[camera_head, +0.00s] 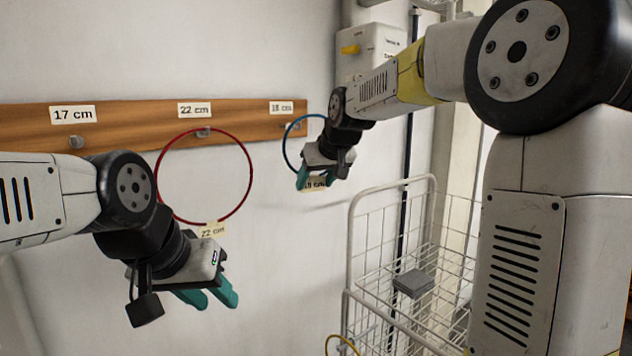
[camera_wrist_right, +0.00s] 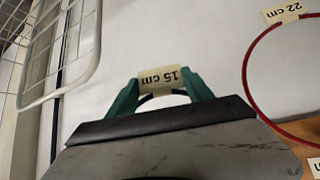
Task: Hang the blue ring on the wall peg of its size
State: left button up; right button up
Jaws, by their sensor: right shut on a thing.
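The blue ring (camera_head: 285,148) is at the right end of the wooden peg board (camera_head: 240,118), near the peg under the rightmost label (camera_head: 281,107). I cannot tell whether it is around that peg. My right gripper (camera_head: 316,180) is shut on the ring's lower tagged part and hides its right side. In the right wrist view the tag (camera_wrist_right: 160,78) reads 15 cm and sits between the teal fingers. The rightmost board label is too small to read surely. My left gripper (camera_head: 207,298) is open and empty, below the red ring.
A red ring (camera_head: 252,178) tagged 22 cm hangs from the middle peg (camera_head: 203,132), labelled 22 cm. The left peg (camera_head: 76,142), labelled 17 cm, is bare. A white wire cart (camera_head: 352,250) with a grey box (camera_head: 413,283) stands at the right. A wall box (camera_head: 368,48) is above.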

jog(key=w+a+f, duration=0.2)
jog(key=w+a, duration=0.3)
jog(key=w, duration=0.2)
jog(key=shift+w, duration=0.15)
dwell(0.9)
jog(key=shift+a+f, duration=0.1)
jog(key=shift+f, duration=0.05)
dwell(0.4)
jog(key=o, duration=1.6)
